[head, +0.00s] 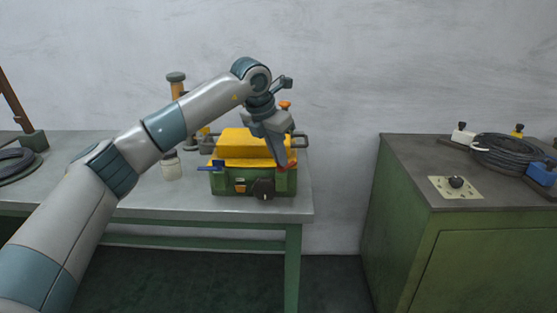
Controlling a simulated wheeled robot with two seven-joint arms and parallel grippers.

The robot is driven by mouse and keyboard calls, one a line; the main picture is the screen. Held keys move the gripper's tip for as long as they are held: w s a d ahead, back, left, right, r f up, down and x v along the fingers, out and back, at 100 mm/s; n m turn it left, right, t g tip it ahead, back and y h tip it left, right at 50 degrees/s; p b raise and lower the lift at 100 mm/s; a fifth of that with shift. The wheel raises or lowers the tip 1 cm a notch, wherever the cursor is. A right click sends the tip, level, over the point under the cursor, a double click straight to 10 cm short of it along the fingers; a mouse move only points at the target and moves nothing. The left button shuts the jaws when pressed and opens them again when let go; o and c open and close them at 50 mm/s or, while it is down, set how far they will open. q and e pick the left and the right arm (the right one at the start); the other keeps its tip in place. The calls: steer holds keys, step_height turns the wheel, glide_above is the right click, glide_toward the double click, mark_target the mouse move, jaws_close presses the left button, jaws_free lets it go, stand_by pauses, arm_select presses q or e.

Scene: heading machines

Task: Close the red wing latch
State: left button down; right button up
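A green box with a yellow lid (245,146) stands on the grey workbench near its right end. A red wing latch (290,167) shows as a small red piece at the box's right front, partly hidden by my gripper. A blue latch (209,167) sticks out at the box's left side. My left gripper (280,160) reaches over the right part of the lid and points down, its fingertips close to the red latch. I cannot tell whether it touches the latch or whether its fingers are open. My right gripper is not in view.
The workbench (190,203) holds a glass jar (171,166) left of the box and a tall post (176,85) behind. A green cabinet (400,170) with a cable coil (505,152) stands at right, across a floor gap.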

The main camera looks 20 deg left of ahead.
arm_select(q)
steer(key=n+y+b, duration=0.1)
steer(key=n, duration=0.1)
steer(key=n+b, duration=0.1)
steer(key=n, duration=0.1)
steer(key=f+n+y+b, duration=0.1)
steer(key=n, duration=0.1)
steer(key=shift+s+d+n+y, duration=0.15)
steer(key=shift+d+n+y, duration=0.15)
steer(key=shift+d, duration=0.05)
steer(key=shift+n+y, duration=0.3)
steer(key=shift+n, duration=0.4)
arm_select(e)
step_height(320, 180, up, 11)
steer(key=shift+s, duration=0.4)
arm_select(q)
steer(key=c, duration=2)
jaws_free()
steer(key=shift+r, duration=0.1)
steer(key=shift+a+r, duration=0.1)
